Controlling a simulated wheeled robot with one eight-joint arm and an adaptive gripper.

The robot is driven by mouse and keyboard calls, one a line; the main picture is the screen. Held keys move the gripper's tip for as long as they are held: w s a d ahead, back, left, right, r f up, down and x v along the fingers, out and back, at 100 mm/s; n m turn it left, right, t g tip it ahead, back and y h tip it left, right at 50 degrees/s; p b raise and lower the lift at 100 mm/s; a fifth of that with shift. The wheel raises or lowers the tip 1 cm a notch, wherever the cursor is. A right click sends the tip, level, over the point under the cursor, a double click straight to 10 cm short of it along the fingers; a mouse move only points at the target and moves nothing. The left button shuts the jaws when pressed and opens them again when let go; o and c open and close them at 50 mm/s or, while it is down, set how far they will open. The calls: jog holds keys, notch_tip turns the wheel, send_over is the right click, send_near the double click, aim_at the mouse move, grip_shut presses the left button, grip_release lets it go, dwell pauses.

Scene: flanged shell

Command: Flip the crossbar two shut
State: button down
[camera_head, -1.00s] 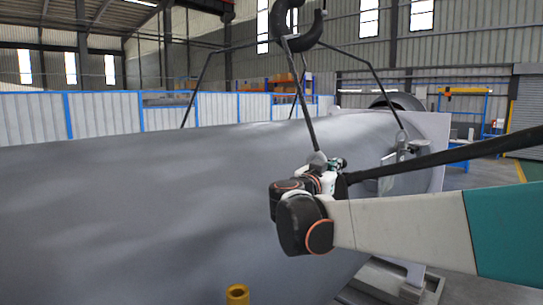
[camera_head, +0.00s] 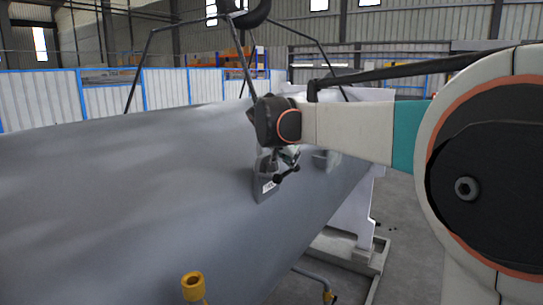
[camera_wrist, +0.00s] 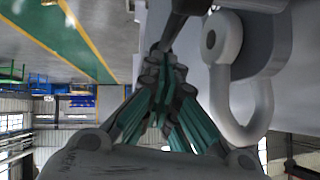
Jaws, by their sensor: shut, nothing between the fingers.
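A grey bracket with a white label (camera_head: 268,185) stands on the side of the large grey shell (camera_head: 120,190) in the head view. A small dark bar with knobbed ends (camera_head: 287,174) sticks out beside it; I take it for the crossbar, but I cannot read which one it is. My gripper (camera_head: 291,155) hangs below my wrist, close to the bar and bracket. In the wrist view my gripper (camera_wrist: 163,58) has its green-sided fingers together and empty. Its tips meet or overlap the end of a dark rod (camera_wrist: 175,25); contact is unclear. A grey shackle loop (camera_wrist: 262,105) is just to the right.
A second bracket (camera_head: 325,160) is partly hidden behind my arm. Dark sling legs (camera_head: 135,85) run from an overhead hook (camera_head: 245,12) to the shell. A yellow fitting (camera_head: 194,287) is at the bottom.

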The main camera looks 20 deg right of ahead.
jog(key=shift+w+d+f, duration=0.1)
jog(key=shift+d+f, duration=0.05)
jog(key=shift+f, duration=0.1)
jog(key=shift+r, duration=0.1)
dwell(0.5)
jog(key=s+a+r, duration=0.4)
jog(key=s+r, duration=0.1)
jog(key=r, duration=0.5)
jog(key=shift+s+a+r, duration=0.35)
jog(key=shift+s, duration=0.05)
